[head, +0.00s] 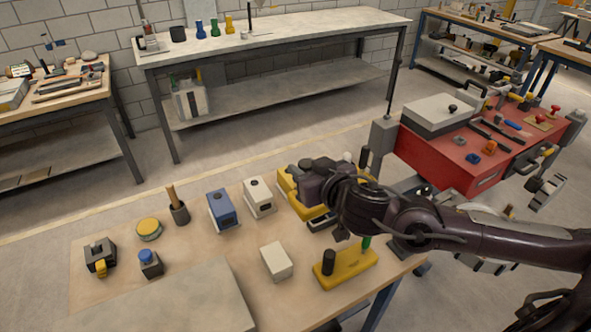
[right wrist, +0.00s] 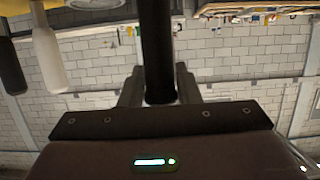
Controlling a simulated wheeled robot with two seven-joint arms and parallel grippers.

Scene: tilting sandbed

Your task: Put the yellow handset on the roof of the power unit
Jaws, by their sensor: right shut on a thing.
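My right gripper (head: 308,178) reaches in from the right over the work table. In the right wrist view its fingers (right wrist: 158,88) are shut on an upright black cylindrical grip (right wrist: 157,45). A yellow body (head: 287,187) shows beside and below this gripper in the head view, partly hidden by it. I cannot tell whether the black grip belongs to that body, or whether the body is the handset. Which box is the power unit is unclear: a blue box (head: 222,210) and a cream box (head: 259,197) stand just left of the gripper. My left gripper is not in view.
A yellow block (head: 350,265) with black and green posts stands in front, beside a plain cream block (head: 276,261). A cup (head: 179,212), round yellow-topped tin (head: 149,229) and dark-and-yellow device (head: 101,257) are left. A red cart (head: 450,155) stands right.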

